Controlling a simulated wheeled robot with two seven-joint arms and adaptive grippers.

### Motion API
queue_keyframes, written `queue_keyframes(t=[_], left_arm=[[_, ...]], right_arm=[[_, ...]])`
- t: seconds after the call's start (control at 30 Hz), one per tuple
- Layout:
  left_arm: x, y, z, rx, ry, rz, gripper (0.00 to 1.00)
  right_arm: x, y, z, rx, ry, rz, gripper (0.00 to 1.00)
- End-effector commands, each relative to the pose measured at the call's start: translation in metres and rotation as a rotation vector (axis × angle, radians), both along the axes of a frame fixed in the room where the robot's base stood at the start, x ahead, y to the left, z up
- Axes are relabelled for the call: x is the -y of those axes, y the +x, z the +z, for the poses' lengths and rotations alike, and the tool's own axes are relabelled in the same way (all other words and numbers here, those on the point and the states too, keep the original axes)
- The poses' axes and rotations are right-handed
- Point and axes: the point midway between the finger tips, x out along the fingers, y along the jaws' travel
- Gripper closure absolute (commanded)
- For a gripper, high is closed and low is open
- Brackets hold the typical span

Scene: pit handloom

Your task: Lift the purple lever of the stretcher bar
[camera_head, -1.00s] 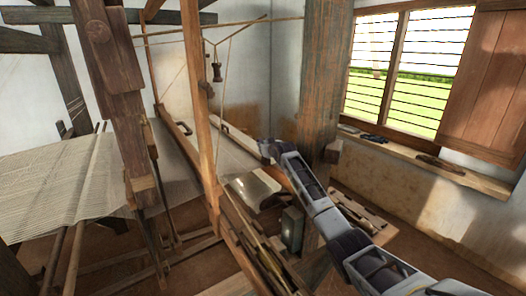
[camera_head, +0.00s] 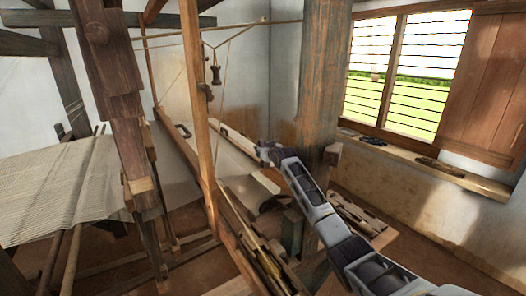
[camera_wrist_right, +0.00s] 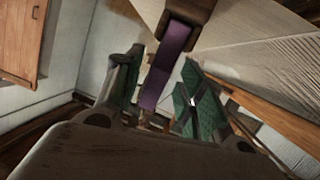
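The purple lever (camera_wrist_right: 165,65) shows in the right wrist view as a flat strip running down from a dark brown wooden piece (camera_wrist_right: 193,8), which may be part of the stretcher bar. My right gripper (camera_wrist_right: 163,75) is open, with its green-padded fingers on either side of the lever. A gap shows at the fingertips; contact lower down is unclear. In the head view my right gripper (camera_head: 268,154) is small, over the far part of the loom, and the lever cannot be made out there. My left gripper is not in view.
Pale threads (camera_wrist_right: 275,65) stretch beside the right finger, with a brown wooden beam (camera_wrist_right: 262,112) below. A window ledge (camera_head: 440,170) lies at right.

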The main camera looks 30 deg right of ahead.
Motion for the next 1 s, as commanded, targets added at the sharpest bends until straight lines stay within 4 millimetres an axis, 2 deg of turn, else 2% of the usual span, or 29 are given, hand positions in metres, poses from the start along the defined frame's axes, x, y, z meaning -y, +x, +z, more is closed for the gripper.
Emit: queue_keyframes(t=[0.47,1.0], left_arm=[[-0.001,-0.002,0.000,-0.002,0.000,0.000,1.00],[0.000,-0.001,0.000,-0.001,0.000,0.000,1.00]], right_arm=[[-0.001,-0.006,0.001,0.000,0.000,0.000,0.61],[-0.004,-0.039,0.010,0.000,0.000,0.000,0.61]])
